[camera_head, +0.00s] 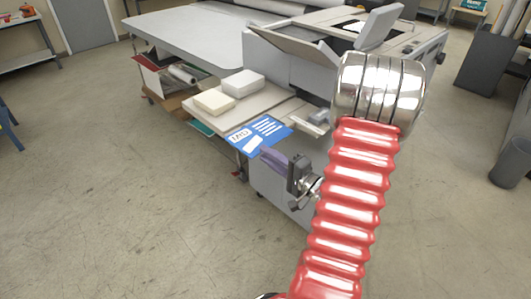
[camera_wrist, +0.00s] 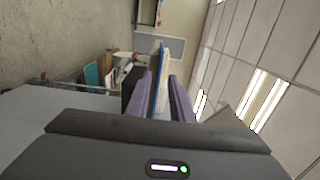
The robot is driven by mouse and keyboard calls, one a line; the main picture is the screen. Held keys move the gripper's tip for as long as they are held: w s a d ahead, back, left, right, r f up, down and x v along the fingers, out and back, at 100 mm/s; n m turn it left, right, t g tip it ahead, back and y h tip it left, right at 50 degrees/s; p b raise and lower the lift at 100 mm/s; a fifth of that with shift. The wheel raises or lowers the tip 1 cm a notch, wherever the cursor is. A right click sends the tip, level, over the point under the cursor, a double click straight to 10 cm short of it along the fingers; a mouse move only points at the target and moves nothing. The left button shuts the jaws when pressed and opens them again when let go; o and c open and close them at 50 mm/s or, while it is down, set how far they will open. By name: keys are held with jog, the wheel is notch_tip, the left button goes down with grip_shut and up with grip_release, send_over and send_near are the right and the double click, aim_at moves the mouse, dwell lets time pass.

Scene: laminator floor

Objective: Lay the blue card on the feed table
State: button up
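The blue card (camera_head: 258,136), with white print on it, is in front of the light low table by the machine in the head view. This low table (camera_head: 282,101), which looks like the feed table, carries two pale stacks. The card overlaps its front edge in the picture; I cannot tell whether they touch. My gripper (camera_head: 272,158) has purple fingers closed on the card's near edge. In the wrist view the card (camera_wrist: 160,72) shows nearly edge-on between both fingers (camera_wrist: 164,98).
A white block (camera_head: 243,82) and a cream block (camera_head: 214,102) sit on the low table's left part. The grey machine (camera_head: 290,68) stands behind it, with a large grey table (camera_head: 180,35) at the back left. Floor at left is clear.

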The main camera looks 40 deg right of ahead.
jog(key=s, duration=0.9)
jog(key=shift+s+d, duration=0.25)
jog(key=shift+s, duration=0.05)
dwell(0.5)
jog(key=a+r+n+g+y, duration=0.2)
jog(key=a+n+g+y, duration=0.3)
jog(key=a, duration=0.9)
jog(key=a+r+n+g+y, duration=0.1)
jog(key=a+n+g+y, duration=0.45)
jog(key=a, duration=0.85)
jog(key=s+a+r+n+g+h, duration=0.2)
jog(key=s+a+n+g+h, duration=0.25)
jog(key=h, duration=0.35)
notch_tip(320, 180, up, 7)
jog(key=d+n+t+h, duration=0.1)
jog(key=n+t+h, duration=0.1)
jog(key=h, duration=0.1)
jog(key=shift+t, duration=0.3)
jog(key=shift+h, duration=0.25)
